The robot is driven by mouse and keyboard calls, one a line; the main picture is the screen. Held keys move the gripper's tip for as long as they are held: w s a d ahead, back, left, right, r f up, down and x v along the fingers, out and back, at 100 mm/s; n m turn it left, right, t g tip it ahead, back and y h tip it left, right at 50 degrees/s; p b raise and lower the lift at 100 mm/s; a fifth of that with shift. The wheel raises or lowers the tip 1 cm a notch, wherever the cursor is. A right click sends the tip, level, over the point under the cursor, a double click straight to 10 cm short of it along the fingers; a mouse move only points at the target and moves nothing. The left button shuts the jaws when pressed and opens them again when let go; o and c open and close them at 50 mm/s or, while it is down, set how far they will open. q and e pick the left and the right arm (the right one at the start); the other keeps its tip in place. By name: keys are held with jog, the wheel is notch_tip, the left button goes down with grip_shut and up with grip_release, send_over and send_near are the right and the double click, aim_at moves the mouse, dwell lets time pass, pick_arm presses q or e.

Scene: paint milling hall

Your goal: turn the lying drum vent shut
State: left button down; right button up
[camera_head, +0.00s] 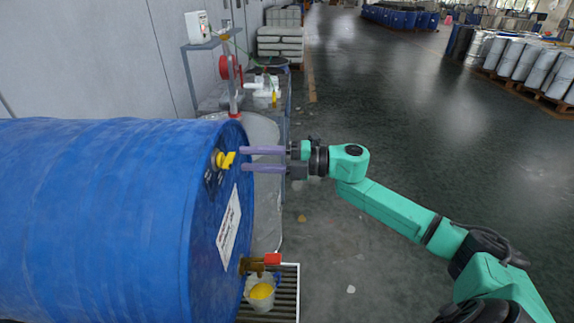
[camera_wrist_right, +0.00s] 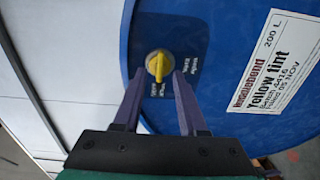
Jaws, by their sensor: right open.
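A blue drum (camera_head: 100,210) lies on its side at the left, its end face turned to the right. The drum vent (camera_head: 224,160), a yellow knob with a wing handle, sits high on that face; in the right wrist view the vent (camera_wrist_right: 158,65) shows just beyond my fingertips, with small lettering beside it too small to read. My right gripper (camera_head: 242,159) is open, its two purple fingers pointing at the vent, one above and one below its level. In the wrist view the right gripper (camera_wrist_right: 160,85) has nothing between its fingers. My left gripper is not in view.
A brass tap with red handle (camera_head: 271,259) is low on the drum face, above a small bucket with yellow paint (camera_head: 261,291) on a grate (camera_head: 284,305). A grey-white drum (camera_head: 265,200) stands behind.

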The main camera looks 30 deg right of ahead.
jog(key=b+v, duration=0.4)
jog(key=v, duration=0.7)
